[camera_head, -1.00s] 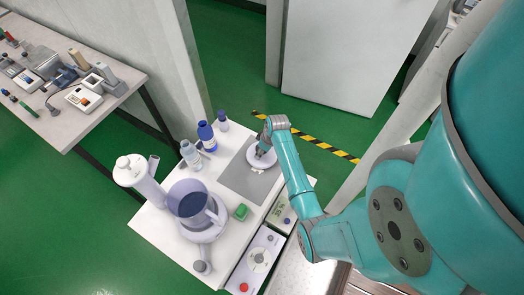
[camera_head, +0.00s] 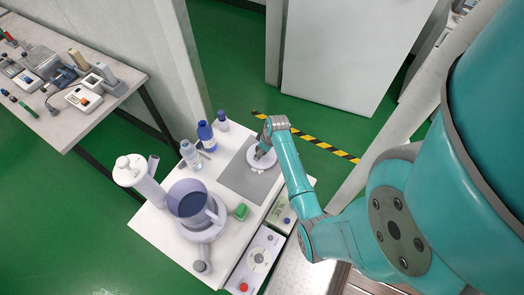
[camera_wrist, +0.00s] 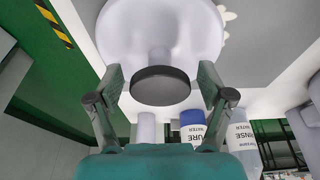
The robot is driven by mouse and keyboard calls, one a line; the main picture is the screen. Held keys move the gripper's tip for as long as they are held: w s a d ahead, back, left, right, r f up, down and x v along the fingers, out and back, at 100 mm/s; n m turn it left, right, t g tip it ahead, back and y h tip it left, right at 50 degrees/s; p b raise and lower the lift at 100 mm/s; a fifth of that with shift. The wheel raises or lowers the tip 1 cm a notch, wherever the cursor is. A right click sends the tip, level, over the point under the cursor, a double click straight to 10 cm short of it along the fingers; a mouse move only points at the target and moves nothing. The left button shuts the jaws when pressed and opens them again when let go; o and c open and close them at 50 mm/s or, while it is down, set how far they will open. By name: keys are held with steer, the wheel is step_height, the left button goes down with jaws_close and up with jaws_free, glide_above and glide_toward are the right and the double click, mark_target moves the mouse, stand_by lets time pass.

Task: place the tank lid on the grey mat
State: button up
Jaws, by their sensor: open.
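The tank lid (camera_head: 257,163) is a pale round disc on the grey mat (camera_head: 240,179), near the mat's upper right part. In the wrist view the lid (camera_wrist: 160,30) has a stem and a dark round knob (camera_wrist: 160,87). My gripper (camera_wrist: 160,80) is open, with one finger on each side of the knob and visible gaps between. In the head view my gripper (camera_head: 262,150) is just above the lid and hides part of it. The lid's underside is hidden.
A green block (camera_head: 241,212) and instruments (camera_head: 257,258) lie in front. The mat's lower left part is bare.

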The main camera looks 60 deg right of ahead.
mark_target(268, 158)
steer(key=v, duration=1.1)
steer(key=s+a+f+t+h, duration=0.1)
steer(key=s+a+t, duration=0.15)
steer(key=a, duration=0.85)
steer(key=s+a+f+t+h, duration=0.1)
steer(key=s+a+t, duration=0.15)
steer(key=a, duration=0.85)
steer(key=s+a+r+t, duration=0.2)
steer(key=s+a+r, duration=0.2)
steer(key=r, duration=0.4)
steer(key=s+a+r+t+y, duration=0.1)
steer(key=s+a+r+t, duration=0.1)
steer(key=s+a+r, duration=0.2)
steer(key=s+a+r+t+y, duration=0.1)
steer(key=s+a+r, duration=0.3)
steer(key=s+r, duration=0.4)
step_height(268, 158, up, 4)
steer(key=shift+a+f+n+t, duration=0.1)
steer(key=shift+a+n+t, duration=0.2)
steer(key=shift+t, duration=0.6)
